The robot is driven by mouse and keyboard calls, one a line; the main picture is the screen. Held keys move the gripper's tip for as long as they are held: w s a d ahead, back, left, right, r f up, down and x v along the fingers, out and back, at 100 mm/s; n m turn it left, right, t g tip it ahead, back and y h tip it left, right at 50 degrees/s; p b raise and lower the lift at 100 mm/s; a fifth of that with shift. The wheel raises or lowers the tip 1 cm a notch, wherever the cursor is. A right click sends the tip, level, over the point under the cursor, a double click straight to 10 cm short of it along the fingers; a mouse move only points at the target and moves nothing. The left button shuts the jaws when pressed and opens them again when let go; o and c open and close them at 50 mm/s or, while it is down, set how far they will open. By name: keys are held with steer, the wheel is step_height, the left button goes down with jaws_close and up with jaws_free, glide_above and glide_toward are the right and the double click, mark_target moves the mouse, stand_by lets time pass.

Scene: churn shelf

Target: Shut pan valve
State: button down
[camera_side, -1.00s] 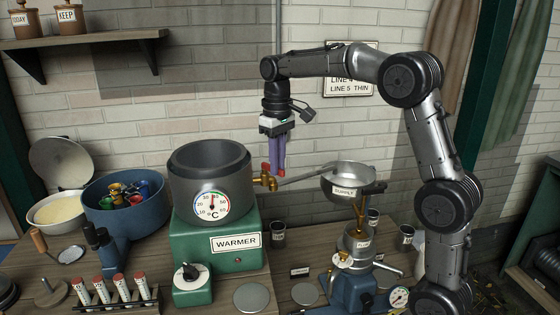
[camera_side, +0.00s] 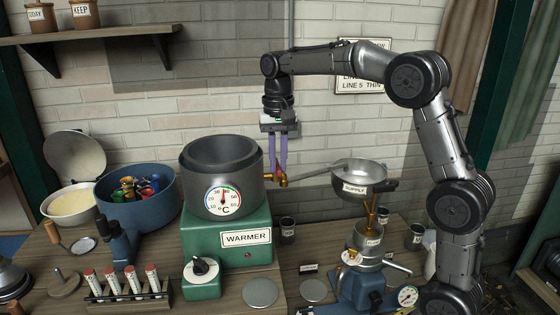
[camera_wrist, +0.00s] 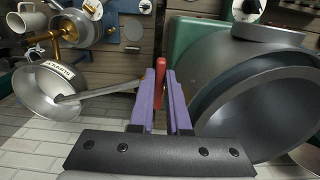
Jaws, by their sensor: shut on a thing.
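The pan (camera_side: 222,180) is a dark grey pot with a dial on its front, standing on the green warmer (camera_side: 228,238). Its brass valve (camera_side: 283,181) sticks out at the right side, with a red handle. My gripper (camera_side: 279,168) points down over the valve, its purple fingers at the red handle. In the wrist view, the red handle (camera_wrist: 160,68) stands between the fingertips of my gripper (camera_wrist: 163,80), which are shut on it. The fingers hide part of the handle and valve.
A spout runs from the valve to the metal supply bowl (camera_side: 357,176) at the right. A blue bowl (camera_side: 130,205) of colored pieces stands left of the pan. A tube rack (camera_side: 128,295) and a green knob box (camera_side: 201,278) stand in front.

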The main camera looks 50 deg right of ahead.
mark_target(278, 167)
stand_by(0.4)
steer(key=c, duration=0.9)
jaws_free()
step_height(278, 167, up, 14)
steer(key=shift+f, duration=0.1)
